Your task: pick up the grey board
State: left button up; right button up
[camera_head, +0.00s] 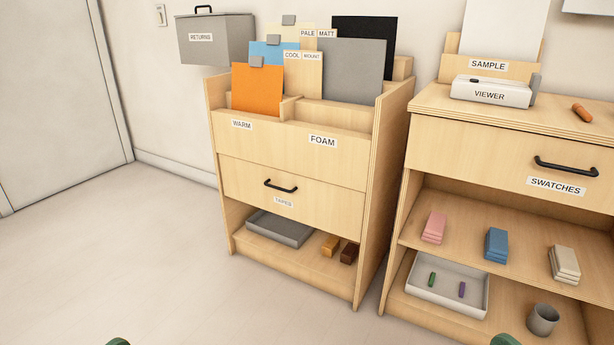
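The grey board (353,72) is a large flat sheet standing upright in the right part of the wooden rack (290,148). It is behind the front compartment labelled FOAM (323,141). Its lower edge is hidden by the rack. A black board (366,38) stands behind it, partly covered by it. A cream board (303,78) stands to its left. Nothing of mine touches the grey board. Only two small green parts of my body show at the bottom edge, and neither gripper can be made out.
An orange board (257,90) and a blue board (270,53) stand at the rack's left. A grey RETURNS box (214,45) hangs on the wall. Right is a cabinet with a SWATCHES drawer (550,176) and a viewer (491,92) on top. The floor in front (150,250) is clear.

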aim_at(354, 72)
jog(key=i+l+u, duration=0.25)
jog(key=i, duration=0.3)
jog(key=i+l+u, duration=0.25)
jog(key=i, duration=0.25)
